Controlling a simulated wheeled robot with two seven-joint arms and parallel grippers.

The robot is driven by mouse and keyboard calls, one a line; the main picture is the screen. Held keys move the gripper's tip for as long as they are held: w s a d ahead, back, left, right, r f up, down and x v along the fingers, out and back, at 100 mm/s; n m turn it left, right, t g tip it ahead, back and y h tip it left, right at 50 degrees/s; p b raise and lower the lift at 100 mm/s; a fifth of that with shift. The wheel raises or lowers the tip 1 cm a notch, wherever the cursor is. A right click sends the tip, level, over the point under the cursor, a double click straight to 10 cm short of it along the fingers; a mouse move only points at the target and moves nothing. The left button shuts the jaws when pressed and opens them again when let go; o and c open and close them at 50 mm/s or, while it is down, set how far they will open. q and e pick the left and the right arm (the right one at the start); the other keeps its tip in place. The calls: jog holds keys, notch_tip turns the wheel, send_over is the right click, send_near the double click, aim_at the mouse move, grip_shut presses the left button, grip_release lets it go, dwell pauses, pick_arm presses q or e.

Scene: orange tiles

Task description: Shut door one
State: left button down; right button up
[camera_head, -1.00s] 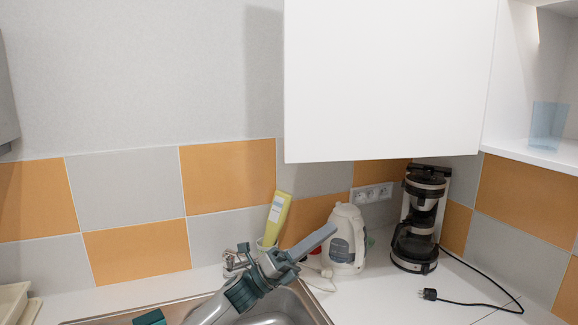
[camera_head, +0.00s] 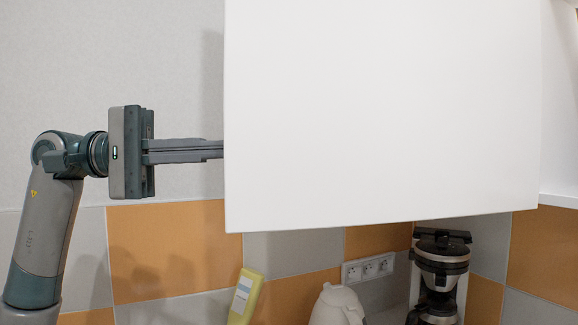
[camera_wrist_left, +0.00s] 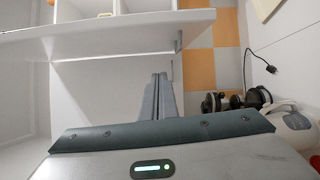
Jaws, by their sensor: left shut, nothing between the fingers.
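A large white cabinet door (camera_head: 380,110) stands swung open and fills the middle and right of the head view. I take it as door one; no label shows. My left gripper (camera_head: 215,150) is at its left edge in the head view. The fingers are together and empty, pointing right, and their tips pass behind the door's edge. Whether they touch the door I cannot tell. My right gripper is not in view.
Below the door are a coffee maker (camera_head: 440,270), a white kettle (camera_head: 337,306), a yellow bottle (camera_head: 244,298) and wall sockets (camera_head: 368,268). A plug with a black cable (camera_wrist_left: 270,69) shows in the wrist view. The wall left of the door is clear.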

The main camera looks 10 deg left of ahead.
aim_at(290, 148)
pick_arm(q)
jog(key=shift+s+r+m+t, duration=0.15)
jog(key=shift+r+m+t, duration=0.05)
jog(key=shift+m+t, duration=0.1)
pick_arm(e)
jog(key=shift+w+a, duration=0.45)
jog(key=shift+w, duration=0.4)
pick_arm(q)
jog(key=shift+s+a, duration=0.1)
